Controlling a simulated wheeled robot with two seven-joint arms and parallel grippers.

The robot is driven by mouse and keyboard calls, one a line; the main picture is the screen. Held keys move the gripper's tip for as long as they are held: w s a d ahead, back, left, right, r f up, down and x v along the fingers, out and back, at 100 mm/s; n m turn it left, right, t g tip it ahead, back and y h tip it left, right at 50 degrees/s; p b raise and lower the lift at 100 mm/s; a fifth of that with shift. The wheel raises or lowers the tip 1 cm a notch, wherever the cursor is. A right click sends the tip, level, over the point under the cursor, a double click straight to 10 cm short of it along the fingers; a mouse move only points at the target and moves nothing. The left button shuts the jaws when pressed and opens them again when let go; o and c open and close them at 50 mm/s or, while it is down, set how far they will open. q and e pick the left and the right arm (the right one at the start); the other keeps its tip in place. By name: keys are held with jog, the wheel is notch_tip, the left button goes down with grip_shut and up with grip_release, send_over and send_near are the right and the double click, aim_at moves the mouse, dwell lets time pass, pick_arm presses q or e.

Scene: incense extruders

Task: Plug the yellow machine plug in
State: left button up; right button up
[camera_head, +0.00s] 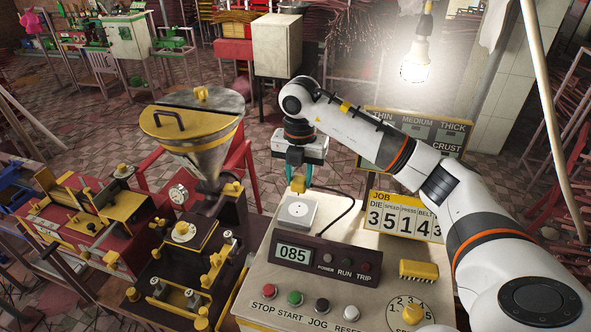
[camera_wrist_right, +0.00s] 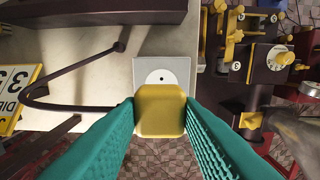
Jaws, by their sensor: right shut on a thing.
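The yellow plug (camera_head: 298,185) is a small block between the teal fingers of my right gripper (camera_head: 297,178). In the right wrist view the fingers are shut on the plug (camera_wrist_right: 160,111) from both sides. A white square socket plate (camera_head: 295,212) with a round face sits on the beige control console. In the wrist view the plug overlaps the near edge of the socket plate (camera_wrist_right: 148,66), and the dark centre hole shows clear beside it. The plug is off the centre of the plate; its height above it is hard to tell. My left gripper is not in view.
A black cord (camera_head: 338,215) loops on the console right of the socket. A display panel (camera_head: 325,258) reading 085 and several buttons lie in front. A job sign (camera_head: 403,217) stands right. The yellow-hopper extruder (camera_head: 190,130) stands left.

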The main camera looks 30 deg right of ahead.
aim_at(299, 190)
jog(key=shift+s+d, duration=0.15)
jog(key=shift+f, duration=0.2)
jog(key=shift+w+a+f+b, duration=0.25)
jog(key=shift+w+a+b, duration=0.05)
jog(key=shift+w, duration=0.05)
jog(key=shift+f+b, duration=0.5)
jog(key=shift+f, duration=0.1)
jog(key=shift+s+f, duration=0.1)
jog(key=shift+f, duration=0.3)
jog(key=shift+d+f+b, duration=0.1)
jog(key=shift+f+b, duration=1.1)
jog(key=shift+f, duration=0.15)
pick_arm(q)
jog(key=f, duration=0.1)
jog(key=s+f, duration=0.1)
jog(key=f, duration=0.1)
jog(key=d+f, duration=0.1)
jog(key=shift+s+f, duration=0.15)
pick_arm(e)
jog(key=shift+f, duration=0.15)
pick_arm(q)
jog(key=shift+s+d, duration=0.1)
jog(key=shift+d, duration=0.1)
